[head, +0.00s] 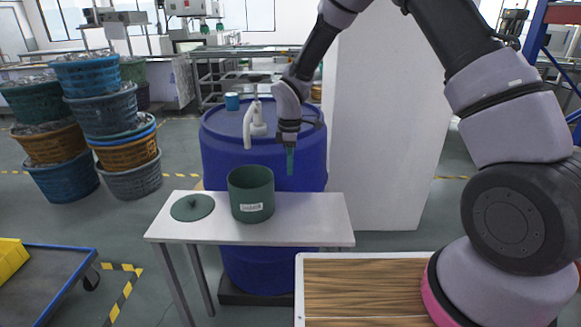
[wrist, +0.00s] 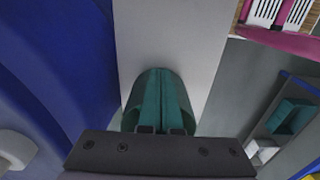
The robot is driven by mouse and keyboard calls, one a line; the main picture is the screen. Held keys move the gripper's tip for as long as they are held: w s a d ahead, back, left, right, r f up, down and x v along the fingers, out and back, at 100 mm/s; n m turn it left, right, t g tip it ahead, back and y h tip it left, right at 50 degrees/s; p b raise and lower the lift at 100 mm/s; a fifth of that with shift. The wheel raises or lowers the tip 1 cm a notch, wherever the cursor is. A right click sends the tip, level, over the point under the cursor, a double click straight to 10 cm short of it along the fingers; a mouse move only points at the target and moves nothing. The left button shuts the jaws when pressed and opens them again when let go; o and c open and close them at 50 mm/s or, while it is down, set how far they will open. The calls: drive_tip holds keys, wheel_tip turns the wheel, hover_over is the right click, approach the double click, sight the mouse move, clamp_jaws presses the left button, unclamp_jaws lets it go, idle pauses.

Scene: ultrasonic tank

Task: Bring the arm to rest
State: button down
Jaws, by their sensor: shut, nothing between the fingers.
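My gripper (head: 290,161) hangs in front of the blue barrel, with its teal fingers pointing down. It is above and to the right of the green canister, apart from it. In the wrist view my gripper (wrist: 160,90) shows its two teal fingers pressed together with nothing between them. The dark green canister (head: 251,195) stands upright and open at the top on a narrow white table (head: 310,225). Its green lid (head: 192,207) lies flat on the table to the left, knob up.
A pale pillar (head: 380,130) rises to the right. Stacked baskets (head: 100,120) and a blue cart (head: 60,280) are at left.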

drive_tip(key=s+d+r+m+t, duration=0.1)
drive_tip(key=d+r+m, duration=0.2)
drive_tip(key=d+r, duration=0.35)
drive_tip(key=s+d+r+m+t, duration=0.15)
drive_tip(key=d+r+m, duration=0.25)
drive_tip(key=r, duration=0.6)
drive_tip(key=s+d+r+m+t, duration=0.1)
drive_tip(key=s+d+r+m, duration=0.15)
drive_tip(key=d+r, duration=0.4)
drive_tip(key=s+d+r+m+t, duration=0.1)
drive_tip(key=s+d+r+m, duration=0.2)
drive_tip(key=s, duration=0.3)
drive_tip(key=s+d+r+m+t+y, duration=0.1)
drive_tip(key=s+d+r+m, duration=0.2)
drive_tip(key=s+r+m, duration=0.2)
drive_tip(key=s+d+r+m+t+y, duration=0.1)
drive_tip(key=s+d+r+m, duration=0.2)
drive_tip(key=s, duration=0.3)
drive_tip(key=shift+s+d+r+m+t, duration=0.25)
drive_tip(key=shift+s+r+m+t, duration=0.15)
drive_tip(key=shift+r+m, duration=0.4)
